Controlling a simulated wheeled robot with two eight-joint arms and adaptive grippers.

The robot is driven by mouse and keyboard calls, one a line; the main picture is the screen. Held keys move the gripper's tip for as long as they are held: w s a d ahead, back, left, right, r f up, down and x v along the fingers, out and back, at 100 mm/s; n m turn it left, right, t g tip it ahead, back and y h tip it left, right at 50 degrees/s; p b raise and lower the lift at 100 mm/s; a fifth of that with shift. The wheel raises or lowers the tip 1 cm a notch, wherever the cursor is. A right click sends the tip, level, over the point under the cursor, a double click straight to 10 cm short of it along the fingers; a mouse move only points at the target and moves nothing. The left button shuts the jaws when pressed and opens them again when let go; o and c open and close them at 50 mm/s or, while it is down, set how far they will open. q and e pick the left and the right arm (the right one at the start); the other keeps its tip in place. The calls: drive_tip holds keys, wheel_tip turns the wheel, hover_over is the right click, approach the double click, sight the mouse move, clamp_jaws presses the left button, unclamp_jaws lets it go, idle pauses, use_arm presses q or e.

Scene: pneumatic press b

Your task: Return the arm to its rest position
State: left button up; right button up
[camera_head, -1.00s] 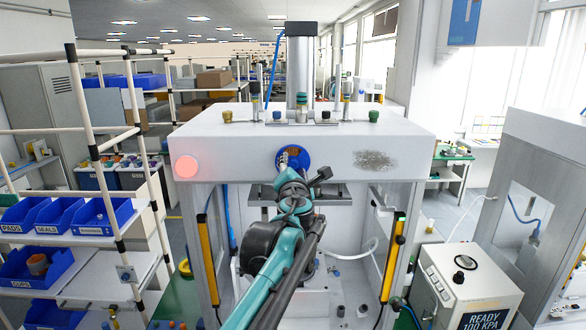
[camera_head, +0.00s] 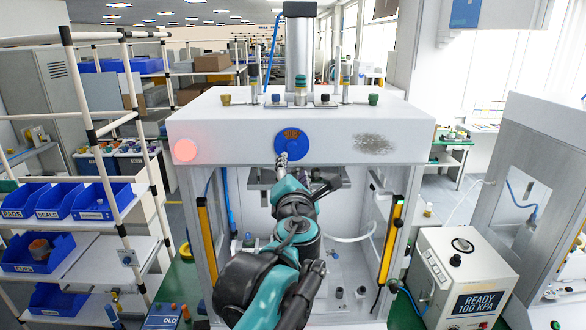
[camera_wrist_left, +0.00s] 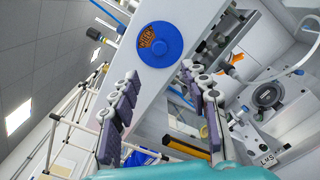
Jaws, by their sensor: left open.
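My left arm comes up from the bottom middle in the head view, and my left gripper (camera_head: 281,160) is in front of the press, just below its round blue disc (camera_head: 292,144) with an orange mark. In the left wrist view the gripper (camera_wrist_left: 165,110) is open, its two padded fingers apart with nothing between them. The blue disc (camera_wrist_left: 159,42) shows beyond the fingertips on the white press head (camera_wrist_left: 121,55). My right gripper is not in view.
The white press (camera_head: 250,115) has yellow-black side bars (camera_head: 207,258). A rack with blue bins (camera_head: 55,202) stands at left. A white control box reading READY 100 KPA (camera_head: 462,272) stands at right. A green table (camera_head: 178,285) shows at lower left.

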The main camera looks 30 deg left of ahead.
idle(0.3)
use_arm(q)
drive_tip(key=s+d+f+n+g+h+b, duration=0.15)
drive_tip(key=s+f+n+b, duration=0.25)
drive_tip(key=f+n+b, duration=1)
drive_tip(key=s+d+f+n+g+h+b, duration=0.1)
drive_tip(key=s+f+n+g+b, duration=0.5)
drive_tip(key=f, duration=1.7)
drive_tip(key=s+d+f+n+h+b, duration=0.2)
drive_tip(key=f+n, duration=0.4)
drive_tip(key=f, duration=0.3)
drive_tip(key=s+d+f+n+h+b, duration=0.2)
drive_tip(key=d+f+n+b, duration=0.3)
drive_tip(key=f, duration=0.5)
drive_tip(key=s+d+f+n+h+b, duration=0.3)
drive_tip(key=s+d+f+n+b, duration=0.1)
drive_tip(key=f+n, duration=0.3)
wheel_tip(320, 180, down, 3)
drive_tip(key=shift+d+r+n, duration=0.15)
drive_tip(key=shift+d+n, duration=0.15)
drive_tip(key=shift+d, duration=0.4)
drive_tip(key=shift+g, duration=0.25)
